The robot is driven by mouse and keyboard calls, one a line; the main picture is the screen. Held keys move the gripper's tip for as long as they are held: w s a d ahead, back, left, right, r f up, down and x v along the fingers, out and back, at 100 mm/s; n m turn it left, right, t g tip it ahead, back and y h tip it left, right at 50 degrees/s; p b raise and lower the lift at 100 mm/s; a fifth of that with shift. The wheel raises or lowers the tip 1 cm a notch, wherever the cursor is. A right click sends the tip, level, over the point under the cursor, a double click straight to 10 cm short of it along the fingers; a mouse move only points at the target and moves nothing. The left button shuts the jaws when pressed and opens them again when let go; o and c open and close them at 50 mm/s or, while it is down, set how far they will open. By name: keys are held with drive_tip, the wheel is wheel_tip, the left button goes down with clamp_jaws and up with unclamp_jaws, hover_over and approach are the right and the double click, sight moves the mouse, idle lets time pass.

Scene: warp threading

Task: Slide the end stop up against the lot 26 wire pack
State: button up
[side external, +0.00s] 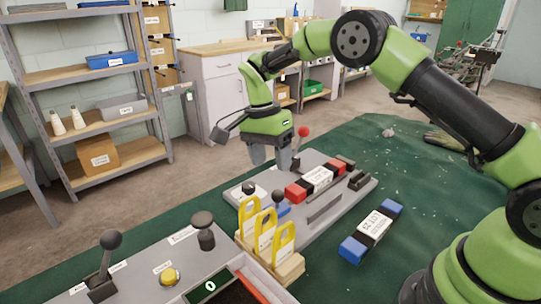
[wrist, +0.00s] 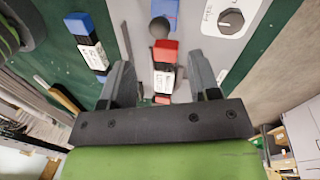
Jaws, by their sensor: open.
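A wire pack with red ends, black bands and a white label (side external: 318,179) lies on the grey fixture plate; its label is too small to read surely. It also shows in the wrist view (wrist: 165,52). A blue block with a black ball knob, seemingly the end stop (side external: 283,210), sits near the pack's near red end. The block shows at the top of the wrist view (wrist: 171,8); I cannot tell whether it touches the pack. My gripper (side external: 270,158) is open and empty above the plate. In the wrist view its fingers (wrist: 160,82) appear either side of the red pack.
A blue-ended pack (side external: 373,230) lies on the green mat beside the plate. Yellow tags (side external: 264,238) stand in a wooden block in front. A red-ball lever (side external: 303,132) rises behind my gripper. A dial (side external: 248,188) sits at the plate's left. A control panel (side external: 135,270) fills the near left.

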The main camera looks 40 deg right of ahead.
drive_tip(key=shift+r, duration=0.25)
drive_tip(key=shift+c, duration=0.4)
